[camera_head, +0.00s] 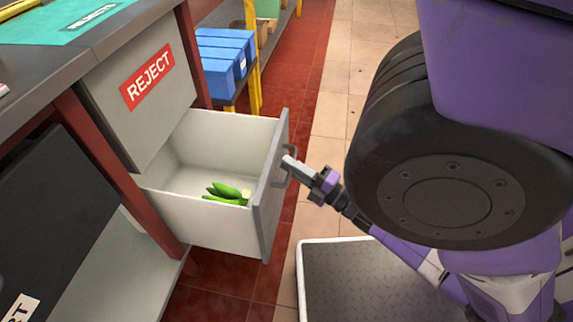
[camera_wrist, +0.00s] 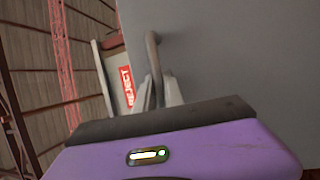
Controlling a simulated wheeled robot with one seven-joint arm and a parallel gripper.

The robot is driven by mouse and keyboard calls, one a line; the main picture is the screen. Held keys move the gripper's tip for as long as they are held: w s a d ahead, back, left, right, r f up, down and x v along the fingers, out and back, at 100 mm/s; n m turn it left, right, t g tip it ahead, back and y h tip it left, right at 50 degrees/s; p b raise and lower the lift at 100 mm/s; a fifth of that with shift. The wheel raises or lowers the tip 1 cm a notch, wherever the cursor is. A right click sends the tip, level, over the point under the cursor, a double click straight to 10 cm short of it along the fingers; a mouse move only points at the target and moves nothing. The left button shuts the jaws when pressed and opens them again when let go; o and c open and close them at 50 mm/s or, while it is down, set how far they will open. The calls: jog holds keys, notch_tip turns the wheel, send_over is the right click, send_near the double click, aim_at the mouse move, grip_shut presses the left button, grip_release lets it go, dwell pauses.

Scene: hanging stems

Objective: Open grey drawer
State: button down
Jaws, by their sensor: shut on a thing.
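The grey drawer (camera_head: 200,218) stands pulled out from the bench, below a grey panel with a red REJECT label (camera_head: 147,76). Its inside shows, with several green pods or stems (camera_head: 226,193) lying near the front. My gripper (camera_head: 289,165) is at the handle (camera_head: 289,180) on the drawer's front face, shut on it. In the wrist view the handle (camera_wrist: 152,55) runs down between my gripper's fingers (camera_wrist: 160,92), close to the grey drawer front (camera_wrist: 235,60).
Blue crates (camera_head: 223,62) stand on a rack with yellow posts behind the drawer. A teal mat (camera_head: 65,22) lies on the bench top. A dark ridged platform with a white rim (camera_head: 300,275) is on the floor at the bottom.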

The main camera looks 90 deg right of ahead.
jog(key=shift+f, duration=0.1)
jog(key=c, duration=1.5)
grip_release()
jog(key=shift+o, duration=0.2)
jog(key=p+v, duration=0.1)
jog(key=v, duration=0.6)
jog(key=shift+s+a, duration=0.25)
jog(key=shift+s, duration=0.05)
